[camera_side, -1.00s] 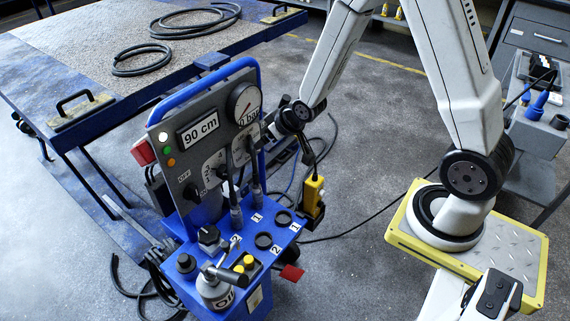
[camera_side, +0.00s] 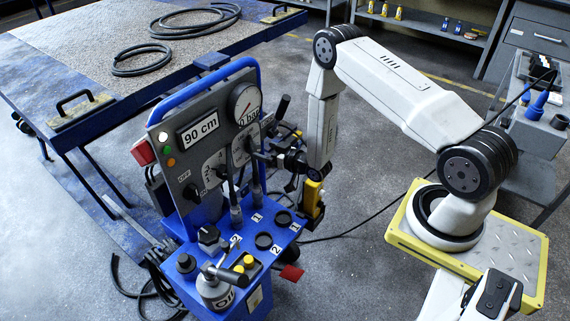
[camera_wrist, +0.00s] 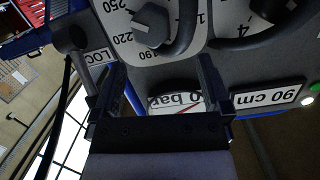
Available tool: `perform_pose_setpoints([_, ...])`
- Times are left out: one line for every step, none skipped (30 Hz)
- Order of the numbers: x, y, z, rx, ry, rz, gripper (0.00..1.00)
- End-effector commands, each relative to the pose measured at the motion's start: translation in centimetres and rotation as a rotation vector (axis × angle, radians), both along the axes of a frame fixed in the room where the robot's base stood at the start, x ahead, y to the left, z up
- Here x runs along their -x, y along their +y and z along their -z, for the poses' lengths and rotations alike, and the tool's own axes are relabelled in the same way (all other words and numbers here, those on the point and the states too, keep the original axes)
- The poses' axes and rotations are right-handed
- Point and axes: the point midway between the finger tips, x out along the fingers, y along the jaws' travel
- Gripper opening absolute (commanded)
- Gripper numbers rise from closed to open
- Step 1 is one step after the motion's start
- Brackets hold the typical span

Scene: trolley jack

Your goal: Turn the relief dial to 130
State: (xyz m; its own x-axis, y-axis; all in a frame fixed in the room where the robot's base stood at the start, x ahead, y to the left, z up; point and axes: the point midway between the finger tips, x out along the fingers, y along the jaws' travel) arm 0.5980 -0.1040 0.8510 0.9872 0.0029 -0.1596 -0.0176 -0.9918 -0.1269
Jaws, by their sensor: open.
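The relief dial (camera_wrist: 150,26) shows as a dark knob on a white scale plate at the top of the wrist view, upside down, with marks 190, 220 and 250 readable. Its pointer setting cannot be read. In the side view its white scale plate (camera_side: 240,150) is partly hidden near my gripper (camera_side: 268,158), which is close to the panel's right side. In the wrist view my gripper (camera_wrist: 160,64) is open, its two dark fingers apart with nothing between them. The knob lies beyond the fingertips, apart from them.
The blue-framed panel carries a pressure gauge (camera_side: 245,104) reading near 0 bar, a 90 cm display (camera_side: 198,131) and a red button (camera_side: 143,152). Upright levers (camera_side: 234,205) stand in front. A dark lever (camera_wrist: 78,50) beside a LOC label is left of the fingers in the wrist view.

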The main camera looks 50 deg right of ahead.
Motion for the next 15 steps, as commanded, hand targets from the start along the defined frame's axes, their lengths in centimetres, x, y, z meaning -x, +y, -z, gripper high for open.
perform_pose_setpoints([0.5,-0.2,0.8,-0.011,-0.026,0.003,0.98])
perform_pose_setpoints([0.7,-0.2,1.1,-0.016,-0.045,0.003,0.98])
perform_pose_setpoints([1.0,-0.3,1.4,-0.022,-0.069,0.003,0.98])
perform_pose_setpoints([1.2,-0.4,1.6,-0.026,-0.085,0.004,0.98])
perform_pose_setpoints([1.4,-0.4,1.8,-0.031,-0.100,0.005,0.98])
perform_pose_setpoints([1.6,-0.5,2.0,-0.035,-0.118,0.006,0.98])
perform_pose_setpoints([1.8,-0.5,2.2,-0.038,-0.127,0.006,0.98])
perform_pose_setpoints([1.9,-0.6,2.2,-0.040,-0.136,0.007,0.98])
perform_pose_setpoints([2.0,-0.6,2.3,-0.042,-0.146,0.007,0.98])
perform_pose_setpoints([2.1,-0.6,2.4,-0.044,-0.151,0.006,0.98])
perform_pose_setpoints([2.2,-0.6,2.4,-0.045,-0.156,0.006,0.98])
perform_pose_setpoints([2.2,-0.6,2.5,-0.046,-0.160,0.007,0.98])
perform_pose_setpoints([2.2,-0.6,2.5,-0.046,-0.162,0.006,0.98])
perform_pose_setpoints([2.2,-0.6,2.4,-0.046,-0.162,0.006,0.98])
perform_pose_setpoints([2.2,-0.6,2.4,-0.046,-0.163,0.006,0.98])
